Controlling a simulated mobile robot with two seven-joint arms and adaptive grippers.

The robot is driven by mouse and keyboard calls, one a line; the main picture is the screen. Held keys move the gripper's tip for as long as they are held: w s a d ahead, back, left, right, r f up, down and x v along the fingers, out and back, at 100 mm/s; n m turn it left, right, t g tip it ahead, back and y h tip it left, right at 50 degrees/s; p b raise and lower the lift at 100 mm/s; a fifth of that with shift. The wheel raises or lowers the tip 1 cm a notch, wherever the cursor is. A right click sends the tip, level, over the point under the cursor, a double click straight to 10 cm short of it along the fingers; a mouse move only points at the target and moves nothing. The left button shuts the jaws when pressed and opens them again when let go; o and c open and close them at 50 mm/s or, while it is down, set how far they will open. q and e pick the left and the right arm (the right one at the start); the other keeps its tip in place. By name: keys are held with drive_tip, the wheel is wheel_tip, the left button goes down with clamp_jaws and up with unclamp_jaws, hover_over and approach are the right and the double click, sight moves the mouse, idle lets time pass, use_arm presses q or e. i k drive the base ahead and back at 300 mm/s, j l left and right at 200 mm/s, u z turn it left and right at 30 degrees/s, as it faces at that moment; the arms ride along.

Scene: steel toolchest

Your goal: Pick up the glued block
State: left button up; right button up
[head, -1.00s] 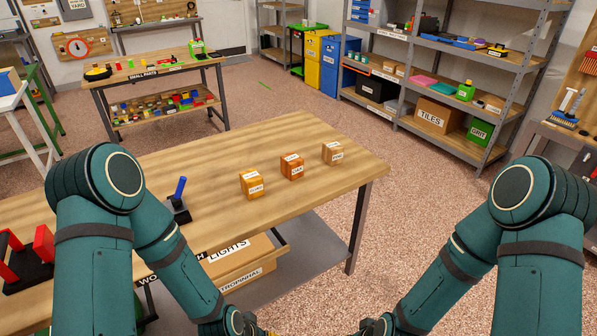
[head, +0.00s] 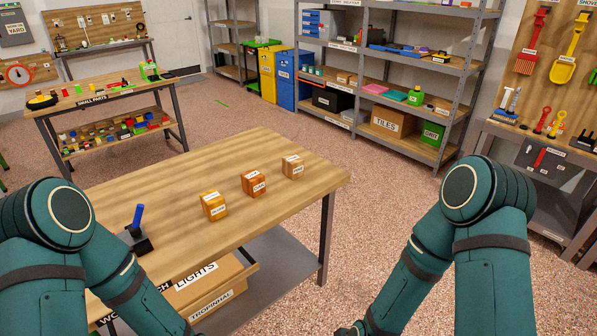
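Three small wooden blocks with white labels stand in a slanting row on the workbench (head: 165,215). The nearest is a yellow-orange block (head: 213,205), the middle one is a darker orange block (head: 253,183), and the farthest is a paler tan block (head: 293,167). Their labels are too small to read surely, so I cannot tell which is the glued block. My two arms come in at the lower left and lower right, in front of the bench. Both grippers are below the picture's edge. No arm touches a block.
A blue-handled tool on a black base (head: 138,233) stands near the bench's left front. A cardboard box labelled LIGHTS (head: 208,285) sits on the lower shelf. A steel rack (head: 455,115) and a tool bench (head: 540,140) stand behind to the right. Open floor lies right of the workbench.

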sight(214, 204)
drive_tip(key=u, duration=1.15)
drive_tip(key=i+l+u, duration=0.2)
drive_tip(key=l, duration=0.2)
drive_tip(key=l+u, duration=0.25)
drive_tip(key=l, duration=0.15)
drive_tip(key=k, duration=0.05)
